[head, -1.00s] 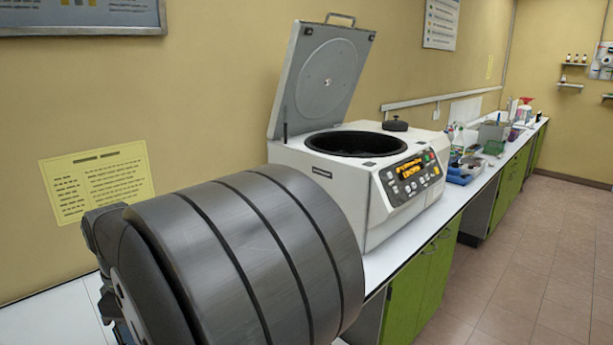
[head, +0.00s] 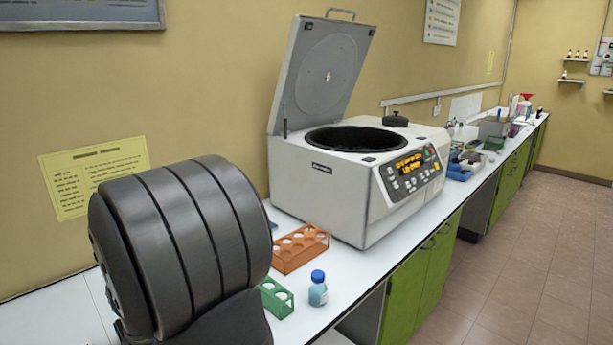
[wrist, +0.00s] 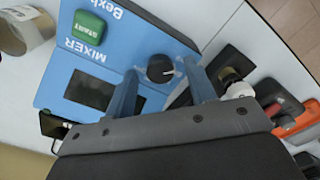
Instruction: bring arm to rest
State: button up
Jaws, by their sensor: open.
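My gripper (wrist: 162,66) shows in the wrist view as two blue fingers spread apart, with nothing held between them. Beyond it is a blue mixer (wrist: 53,88) with a green START button (wrist: 88,27), a dark screen (wrist: 95,92) and a black knob (wrist: 160,68). The knob appears between the fingers in the picture; whether anything touches it I cannot tell. In the head view my dark grey arm link fills the lower left, and the gripper is out of that view.
A white centrifuge (head: 325,200) with its lid (head: 325,72) raised stands on the bench. In front are an orange rack (head: 300,248), a green rack (head: 277,298) and a blue-capped bottle (head: 318,290). More items crowd the far bench.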

jog(key=m, duration=0.4)
jog(key=shift+f+m, duration=0.25)
jog(key=shift+m, duration=0.05)
jog(key=m, duration=0.9)
jog(key=shift+m, duration=1.9)
jog(key=n, duration=0.3)
jog(key=shift+n, duration=0.4)
jog(key=n, duration=0.4)
jog(key=shift+n, duration=0.8)
